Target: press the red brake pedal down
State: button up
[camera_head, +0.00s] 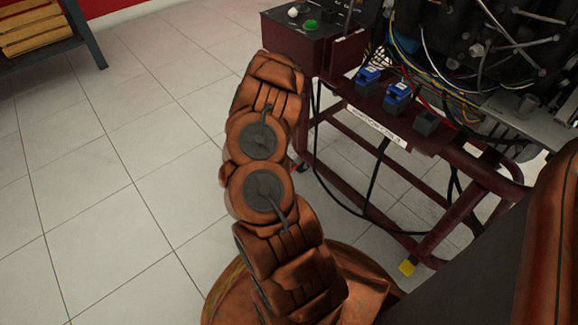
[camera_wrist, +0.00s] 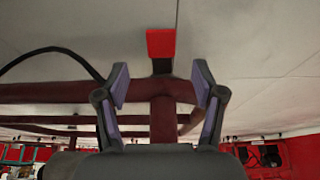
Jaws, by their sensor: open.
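A flat red block (camera_wrist: 160,43), which looks like the brake pedal, shows at the upper middle of the wrist view. It is at the end of a dark red bar, against the pale floor. In the wrist view my gripper (camera_wrist: 162,75) is open and empty, its two purple-padded fingers spread on either side of the bar in the picture. The red block appears beyond the fingertips, centred between them; I cannot tell the distance. In the head view my gripper is hidden behind my arm, and only a small red spot (camera_head: 297,168) shows beside my arm, low on the frame.
The dark red engine trainer frame (camera_head: 455,215) stands right of my arm, with a control box (camera_head: 305,40), blue connectors (camera_head: 397,97) and hanging cables. A yellow block (camera_head: 407,267) is at its lower corner. Tiled floor (camera_head: 95,190) is clear on the left. A bench (camera_head: 45,40) stands far left.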

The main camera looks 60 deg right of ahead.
jog(key=b+x, duration=0.3)
jog(key=x, duration=0.4)
grip_shut()
dwell(0.6)
